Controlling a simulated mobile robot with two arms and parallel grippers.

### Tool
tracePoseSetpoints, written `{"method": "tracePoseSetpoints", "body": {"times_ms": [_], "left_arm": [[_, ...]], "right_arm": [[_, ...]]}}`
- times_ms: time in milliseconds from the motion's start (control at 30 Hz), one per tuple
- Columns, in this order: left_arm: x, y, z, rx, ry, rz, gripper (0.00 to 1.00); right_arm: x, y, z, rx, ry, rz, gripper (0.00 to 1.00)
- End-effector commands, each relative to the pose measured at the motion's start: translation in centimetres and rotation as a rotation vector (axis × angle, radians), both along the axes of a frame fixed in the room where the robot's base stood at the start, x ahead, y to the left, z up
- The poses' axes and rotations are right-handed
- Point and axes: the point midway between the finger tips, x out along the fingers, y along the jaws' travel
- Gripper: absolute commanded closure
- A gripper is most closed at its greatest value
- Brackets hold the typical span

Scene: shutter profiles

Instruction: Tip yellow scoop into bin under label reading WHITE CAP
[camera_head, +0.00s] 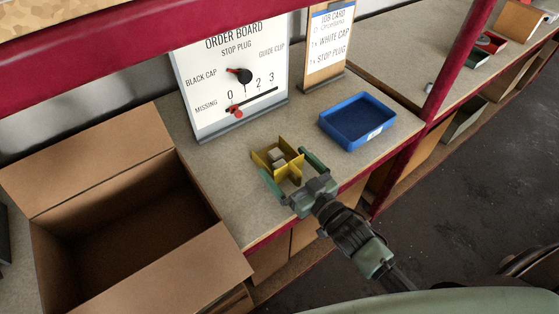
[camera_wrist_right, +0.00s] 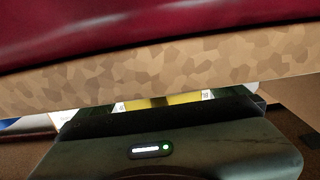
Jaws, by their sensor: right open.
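The yellow scoop (camera_head: 291,173) sits on the grey worktop; it looks like a small walled, divided tray with pale blocky pieces inside. My right gripper (camera_head: 284,161) is open, with one green finger on each side of the scoop; I cannot tell if they touch it. In the right wrist view a yellow strip of the scoop (camera_wrist_right: 178,100) shows past the dark gripper body. The job card (camera_head: 329,42) lists WHITE CAP and STOP PLUG. No bin with a readable WHITE CAP label is in view. My left gripper is not in view.
A blue tray (camera_head: 345,135) with an unreadable label stands right of the scoop. A large open cardboard box (camera_head: 95,165) is at left. The order board (camera_head: 205,65) stands behind. A red beam (camera_head: 110,55) crosses above. Worktop between box and scoop is clear.

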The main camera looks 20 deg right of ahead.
Motion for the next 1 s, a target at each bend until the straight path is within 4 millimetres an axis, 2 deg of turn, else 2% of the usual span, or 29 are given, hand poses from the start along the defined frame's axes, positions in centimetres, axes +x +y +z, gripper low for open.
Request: {"method": "tracePoseSetpoints", "body": {"times_ms": [100, 367, 400, 600, 867, 1000], "left_arm": [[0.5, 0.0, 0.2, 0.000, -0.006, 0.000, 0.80], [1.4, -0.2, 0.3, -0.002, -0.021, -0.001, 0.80], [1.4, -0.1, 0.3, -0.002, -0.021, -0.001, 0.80], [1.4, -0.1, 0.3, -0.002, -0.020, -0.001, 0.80], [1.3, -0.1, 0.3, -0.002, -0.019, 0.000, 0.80], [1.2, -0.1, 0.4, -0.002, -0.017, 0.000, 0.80]], "right_arm": [[1.2, 0.5, 0.1, 0.000, -0.001, 0.000, 0.00], [1.5, 0.6, 0.0, 0.000, 0.001, 0.001, 0.00], [1.5, 0.6, 0.0, 0.000, 0.001, 0.001, 0.06], [1.5, 0.6, 0.0, 0.000, 0.000, 0.001, 0.58], [1.5, 0.6, 0.2, 0.000, -0.002, 0.001, 0.58], [1.5, 0.6, 1.0, 0.000, -0.002, 0.001, 0.58]]}}
